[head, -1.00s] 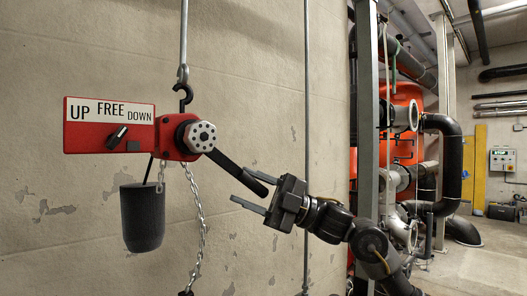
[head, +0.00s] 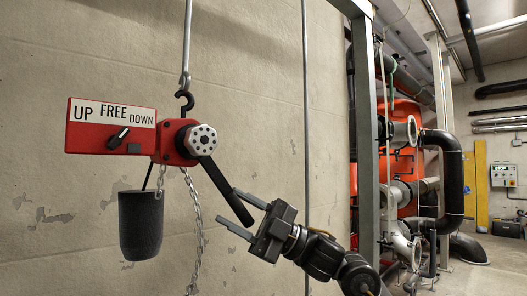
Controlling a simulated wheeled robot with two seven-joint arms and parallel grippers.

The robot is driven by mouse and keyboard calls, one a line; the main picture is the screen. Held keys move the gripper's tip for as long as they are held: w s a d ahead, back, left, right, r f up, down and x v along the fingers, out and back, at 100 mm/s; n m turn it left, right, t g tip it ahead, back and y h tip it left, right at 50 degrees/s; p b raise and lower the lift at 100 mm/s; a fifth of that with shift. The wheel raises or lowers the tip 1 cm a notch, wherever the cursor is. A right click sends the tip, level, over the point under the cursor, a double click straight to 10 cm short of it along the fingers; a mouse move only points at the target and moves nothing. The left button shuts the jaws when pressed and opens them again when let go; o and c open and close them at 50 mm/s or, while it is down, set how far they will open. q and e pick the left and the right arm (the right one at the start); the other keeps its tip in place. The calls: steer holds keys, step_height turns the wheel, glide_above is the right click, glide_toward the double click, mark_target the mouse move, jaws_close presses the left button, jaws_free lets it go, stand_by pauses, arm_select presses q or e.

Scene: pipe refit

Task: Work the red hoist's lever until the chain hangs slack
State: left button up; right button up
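The red hoist (head: 172,141) hangs from a dark hook under a grey rod. Its plate reads UP, FREE, DOWN, with a small black selector knob (head: 118,138) set at a slant below the words. The black lever (head: 222,184) slopes down to the right from the round hub. My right gripper (head: 229,207) is open, with one finger above and one below the lever's end; I cannot tell whether either touches it. A light chain (head: 194,215) hangs below the hoist with a slight bend; its lower end is out of view. My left gripper is not in view.
A dark bucket-like container (head: 141,224) hangs under the hoist, left of the chain. A thin vertical pipe (head: 306,120) runs down the concrete wall behind my gripper. A steel post (head: 366,130) and large pipes stand at the right.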

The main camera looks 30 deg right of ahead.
steer(key=d+r+p, duration=0.1)
steer(key=d+r+n+p, duration=0.1)
steer(key=shift+w+r+g+h+p, duration=0.2)
steer(key=shift+r+g+h+p, duration=0.1)
steer(key=shift+r+p, duration=0.1)
steer(key=shift+d+r, duration=0.1)
steer(key=shift+d, duration=0.2)
steer(key=shift+d+g+p, duration=0.15)
steer(key=shift+g+p, duration=0.15)
